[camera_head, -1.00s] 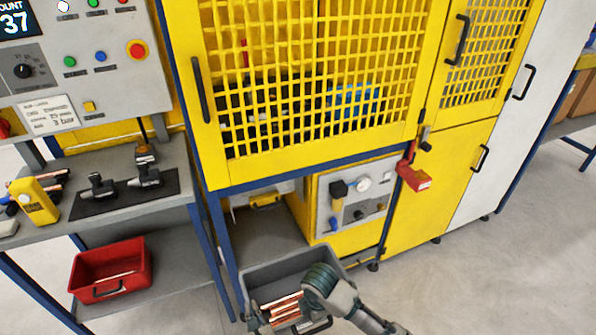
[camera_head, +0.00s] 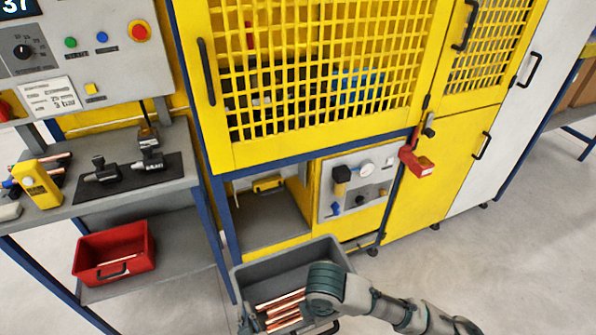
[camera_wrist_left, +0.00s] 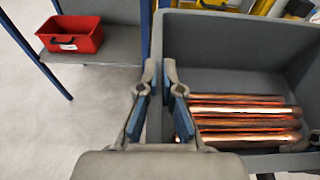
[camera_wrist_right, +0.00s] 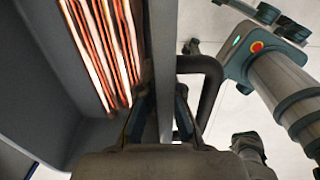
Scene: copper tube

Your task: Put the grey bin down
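The grey bin (camera_head: 290,268) is at the bottom centre of the head view, in front of the yellow machine. Several copper tubes (camera_head: 280,308) lie in it. In the left wrist view, my left gripper (camera_wrist_left: 161,78) is shut on the bin's (camera_wrist_left: 235,45) side wall, one finger on each side. In the right wrist view, my right gripper (camera_wrist_right: 163,105) is closed around another wall of the bin (camera_wrist_right: 40,65), beside a dark handle (camera_wrist_right: 208,85). My right wrist covers part of the bin in the head view. The bin's underside is hidden, so I cannot tell whether it touches anything.
The yellow machine (camera_head: 225,155) with a mesh door stands just behind the bin, with an open grey recess (camera_head: 265,220) low down. A red bin (camera_head: 115,255) sits on the lower shelf at left. A workbench with tools is above it. Floor at right (camera_head: 500,260) is clear.

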